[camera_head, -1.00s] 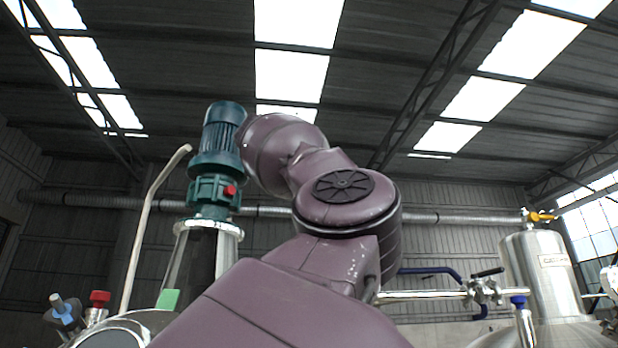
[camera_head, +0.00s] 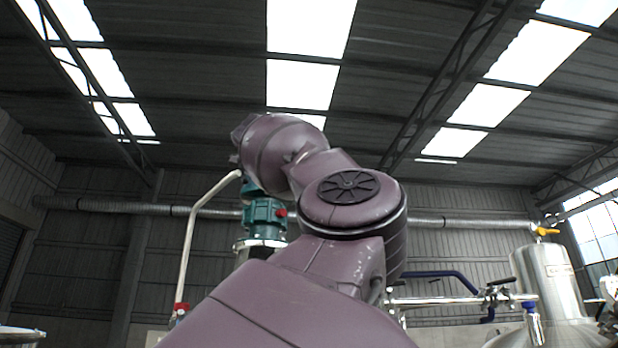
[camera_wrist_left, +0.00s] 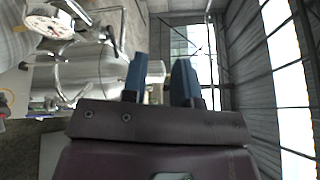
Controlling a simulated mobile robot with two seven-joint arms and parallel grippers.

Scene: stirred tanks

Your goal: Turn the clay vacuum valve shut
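I cannot make out a clearly clay-coloured valve. A yellow-orange valve handle (camera_head: 546,231) sits on top of the steel tank at the right of the head view; I cannot tell whether it is the vacuum valve. My left gripper (camera_wrist_left: 160,84) shows in the left wrist view as two blue fingers standing apart. A pale thing shows in the gap, seemingly behind the fingers; I see nothing gripped. In the head view my purple arm fills the middle and its gripper is hidden. My right gripper is in neither view.
A steel tank (camera_head: 548,275) stands at the right, with a black-handled pipe valve (camera_head: 500,283) and a blue-capped fitting (camera_head: 530,310) before it. A teal motor (camera_head: 264,215) is partly behind my arm. A pale pipe (camera_head: 190,240) rises left. A round gauge (camera_wrist_left: 50,27) shows in the wrist view.

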